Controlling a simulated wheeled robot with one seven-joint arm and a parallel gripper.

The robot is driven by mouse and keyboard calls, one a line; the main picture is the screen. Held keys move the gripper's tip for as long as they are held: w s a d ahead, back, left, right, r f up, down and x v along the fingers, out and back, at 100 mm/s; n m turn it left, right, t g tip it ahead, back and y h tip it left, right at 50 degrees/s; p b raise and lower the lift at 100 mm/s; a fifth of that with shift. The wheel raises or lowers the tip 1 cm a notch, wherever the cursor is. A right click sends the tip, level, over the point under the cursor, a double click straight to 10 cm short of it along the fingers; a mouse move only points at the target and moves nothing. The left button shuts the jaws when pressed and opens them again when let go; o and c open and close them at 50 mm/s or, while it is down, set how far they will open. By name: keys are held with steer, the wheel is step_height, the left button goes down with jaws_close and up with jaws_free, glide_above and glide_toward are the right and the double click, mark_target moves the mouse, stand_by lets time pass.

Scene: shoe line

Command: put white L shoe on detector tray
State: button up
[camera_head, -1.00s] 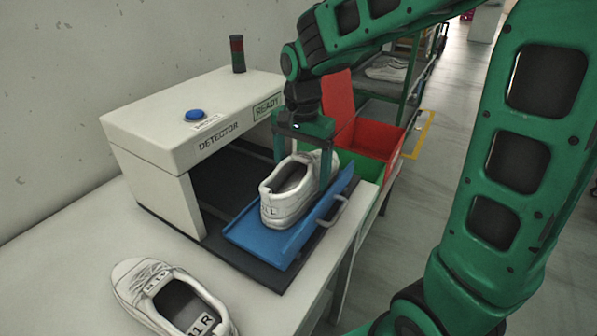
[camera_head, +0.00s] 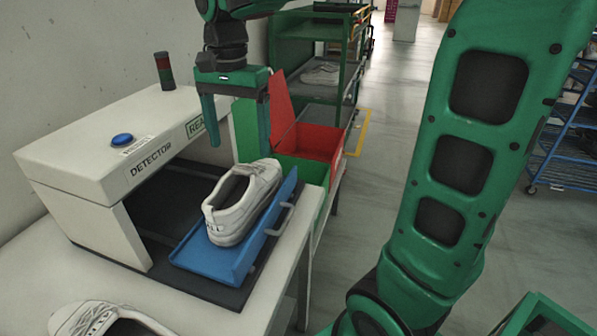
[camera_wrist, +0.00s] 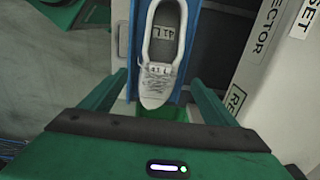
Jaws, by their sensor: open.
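The white L shoe (camera_head: 240,203) rests upright on the blue detector tray (camera_head: 216,262). In the wrist view the shoe (camera_wrist: 156,88) lies along the blue tray (camera_wrist: 187,52), with "41 L" on its insole and tongue. My gripper (camera_head: 238,145) is open and empty, raised above the shoe and apart from it. In the wrist view its two fingers (camera_wrist: 161,84) stand on either side of the shoe's toe.
The detector (camera_head: 105,140) with a blue button stands left of the tray. Another white shoe (camera_head: 100,320) lies on the table (camera_head: 60,268) at bottom left. Red (camera_head: 312,141) and green bins stand behind the tray. A shelf rack (camera_head: 318,90) stands farther back.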

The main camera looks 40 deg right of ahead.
steer(key=s+d+f+n, duration=0.2)
steer(key=s+d+f, duration=0.4)
steer(key=s, duration=0.5)
steer(key=s+d+f+n, duration=0.2)
steer(key=s+d+f, duration=0.4)
steer(key=s+d, duration=0.5)
steer(key=shift+s, duration=0.7)
